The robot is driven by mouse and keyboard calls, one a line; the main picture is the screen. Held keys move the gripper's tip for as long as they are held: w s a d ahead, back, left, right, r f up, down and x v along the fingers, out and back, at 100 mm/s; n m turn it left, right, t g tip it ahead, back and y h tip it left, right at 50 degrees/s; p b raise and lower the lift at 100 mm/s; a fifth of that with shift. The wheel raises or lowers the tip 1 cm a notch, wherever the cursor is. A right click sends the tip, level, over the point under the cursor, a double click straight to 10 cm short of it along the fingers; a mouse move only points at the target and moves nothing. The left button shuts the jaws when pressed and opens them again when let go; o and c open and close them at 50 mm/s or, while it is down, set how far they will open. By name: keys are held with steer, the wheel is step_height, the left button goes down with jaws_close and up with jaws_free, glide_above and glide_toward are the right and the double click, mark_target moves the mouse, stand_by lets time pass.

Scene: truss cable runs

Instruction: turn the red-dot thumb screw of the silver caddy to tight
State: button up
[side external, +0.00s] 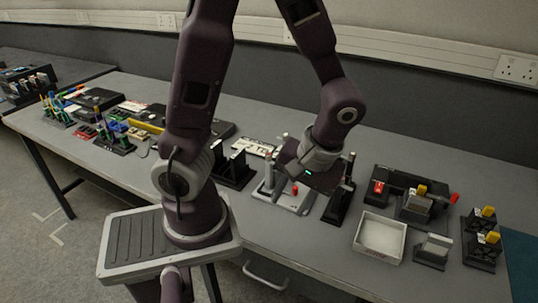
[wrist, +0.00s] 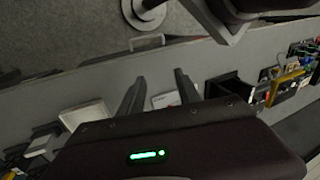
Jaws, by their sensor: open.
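The silver caddy (side external: 282,198) is a light grey base with upright posts, standing near the front edge of the bench in the side view. A red part (side external: 295,190) shows low on it and another red tip shows higher up. I cannot tell which carries the red-dot thumb screw. My gripper (side external: 308,166) hangs just above and to the right of the caddy, hiding some of it; its fingers are not clear there. In the wrist view my gripper (wrist: 160,77) is open, with two dark fingers apart and nothing held. A pale object (wrist: 166,100), possibly the caddy, shows between them.
A dark upright stand (side external: 342,192) is close right of the caddy, and black holders (side external: 232,167) stand to its left. A white tray (side external: 379,238) and a black rack with red and yellow parts (side external: 415,200) lie farther right. Bench is free in front.

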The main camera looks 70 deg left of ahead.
steer(key=s+a+f+n+g+y, duration=0.1)
steer(key=a+f+n+g+y, duration=0.1)
steer(key=a+f+n+y, duration=0.4)
steer(key=n+t+y, duration=0.2)
steer(key=t+y, duration=0.2)
steer(key=y, duration=0.5)
glide_toward(270, 156)
steer(key=a, duration=1.1)
steer(key=shift+s+f, duration=0.1)
jaws_close()
